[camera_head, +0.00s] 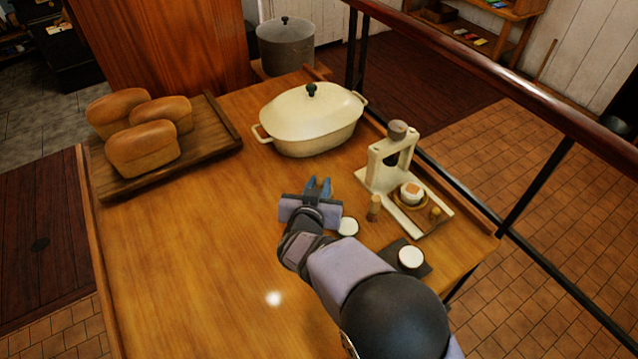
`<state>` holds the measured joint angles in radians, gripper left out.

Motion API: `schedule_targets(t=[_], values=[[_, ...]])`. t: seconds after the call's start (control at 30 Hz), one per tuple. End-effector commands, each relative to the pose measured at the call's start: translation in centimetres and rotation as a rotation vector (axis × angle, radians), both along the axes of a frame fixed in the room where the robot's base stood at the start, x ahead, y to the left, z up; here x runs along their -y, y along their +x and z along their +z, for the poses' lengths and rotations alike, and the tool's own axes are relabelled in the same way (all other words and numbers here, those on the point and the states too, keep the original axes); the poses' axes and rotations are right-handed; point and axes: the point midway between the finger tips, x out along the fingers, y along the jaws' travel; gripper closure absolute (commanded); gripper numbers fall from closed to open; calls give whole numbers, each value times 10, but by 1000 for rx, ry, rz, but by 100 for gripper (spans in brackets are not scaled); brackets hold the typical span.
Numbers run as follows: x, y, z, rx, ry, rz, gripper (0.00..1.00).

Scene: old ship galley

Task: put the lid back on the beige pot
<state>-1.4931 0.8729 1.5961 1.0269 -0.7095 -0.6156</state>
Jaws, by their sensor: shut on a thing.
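The beige pot (318,139) stands near the back right of the wooden table, with a handle at each end.
Several loaves (142,148) lie on a wooden tray (216,150) at the left. A cream press-like stand (376,178) is at the right, with small cups (411,258) near it. A grey pot (286,48) stands behind the table. The table's left front (190,260) is clear.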

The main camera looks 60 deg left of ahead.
Motion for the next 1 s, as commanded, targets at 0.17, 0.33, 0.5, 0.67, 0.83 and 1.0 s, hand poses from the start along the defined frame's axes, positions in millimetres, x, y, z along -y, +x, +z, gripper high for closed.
schedule_targets(t=[0.17,0.33,0.5,0.67,0.83,1.0], values=[[0,0,0,1,1,0,100],[0,0,0,1,1,0,100],[0,0,0,1,1,0,59],[0,0,0,1,1,0,59],[0,0,0,0,0,0,40],[0,0,0,1,1,0,40]])
